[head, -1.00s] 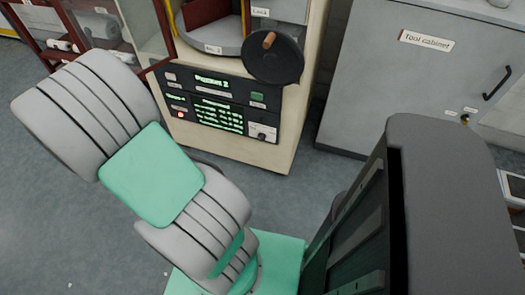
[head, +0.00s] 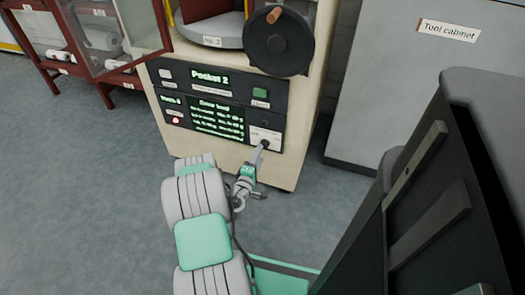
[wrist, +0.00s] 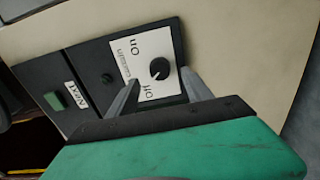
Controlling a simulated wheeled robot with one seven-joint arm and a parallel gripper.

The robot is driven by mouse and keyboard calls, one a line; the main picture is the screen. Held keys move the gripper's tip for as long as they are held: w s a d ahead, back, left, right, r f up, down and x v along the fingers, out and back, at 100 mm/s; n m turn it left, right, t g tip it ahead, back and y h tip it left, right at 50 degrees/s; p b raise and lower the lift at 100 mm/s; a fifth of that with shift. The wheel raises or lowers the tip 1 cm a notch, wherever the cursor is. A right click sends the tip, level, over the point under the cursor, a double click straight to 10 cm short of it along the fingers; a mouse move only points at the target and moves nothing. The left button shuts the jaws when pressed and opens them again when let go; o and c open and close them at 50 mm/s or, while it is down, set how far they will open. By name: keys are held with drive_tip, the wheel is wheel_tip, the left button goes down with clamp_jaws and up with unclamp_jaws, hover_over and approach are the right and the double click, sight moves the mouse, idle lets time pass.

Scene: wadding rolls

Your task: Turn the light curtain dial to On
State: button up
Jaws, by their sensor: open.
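The light curtain dial (wrist: 159,68) is a small round black knob on a white plate (wrist: 144,56) marked On and Off. In the wrist view a pale mark on the knob seems to be on the Off side, but it is too small to be sure. My gripper (wrist: 160,92) is open, its two grey fingers reaching toward the plate, one on each side of the dial. I cannot tell whether they touch it. In the head view my gripper (head: 259,150) is at the plate (head: 268,134), partly covering its lower edge.
The black control panel (head: 200,88) has green displays and a green button (head: 260,93). A black handwheel (head: 278,45) juts out above the dial. A grey tool cabinet (head: 385,90) stands to the right. Open grey floor (head: 80,190) lies to the left.

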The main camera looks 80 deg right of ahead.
drive_tip(key=d, duration=0.5)
drive_tip(key=shift+s+b, duration=0.25)
drive_tip(key=shift+b, duration=0.1)
drive_tip(key=shift+c, duration=0.3)
clamp_jaws()
